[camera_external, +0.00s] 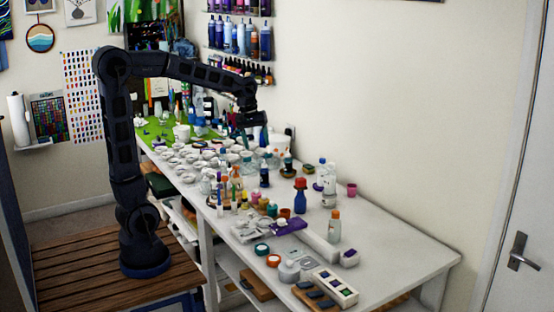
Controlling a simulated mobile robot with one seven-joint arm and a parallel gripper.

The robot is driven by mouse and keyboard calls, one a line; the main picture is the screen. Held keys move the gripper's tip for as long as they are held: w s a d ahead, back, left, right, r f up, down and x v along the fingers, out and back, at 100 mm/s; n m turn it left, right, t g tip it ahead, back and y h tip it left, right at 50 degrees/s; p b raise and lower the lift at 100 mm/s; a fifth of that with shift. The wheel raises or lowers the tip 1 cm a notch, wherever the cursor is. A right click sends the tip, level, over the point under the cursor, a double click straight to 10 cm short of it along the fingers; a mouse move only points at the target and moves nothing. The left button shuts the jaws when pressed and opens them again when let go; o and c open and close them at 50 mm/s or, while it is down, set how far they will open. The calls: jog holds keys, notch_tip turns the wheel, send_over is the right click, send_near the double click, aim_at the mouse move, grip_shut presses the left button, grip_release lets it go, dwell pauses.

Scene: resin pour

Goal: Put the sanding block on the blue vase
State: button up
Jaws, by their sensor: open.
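My gripper (249,120) is open, pointing down above the back part of the long white table. It is small and dark here, and I cannot see anything between its fingers. A blue bottle-shaped vessel with a red top (300,201) stands upright mid-table; I cannot tell if it is the blue vase. Another blue upright shape (263,138) stands close to the right of my gripper. No sanding block is clearly recognisable. A small dark and yellowish block (287,170) near the wall and dark flat blocks (314,295) at the front edge are possible candidates.
The white table (395,255) is crowded with cups, bottles and jars at the back and middle. The front right of the table is clear. Wall shelves (240,53) hold bottles.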

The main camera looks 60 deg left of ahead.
jog(key=s+a+f+m+t+y, duration=0.1)
jog(key=s+m, duration=0.9)
jog(key=s, duration=1.4)
jog(key=shift+s+a+f+t+y, duration=0.15)
jog(key=shift+s+f+t+y, duration=0.2)
jog(key=shift+f+t, duration=0.5)
jog(key=shift+r, duration=0.2)
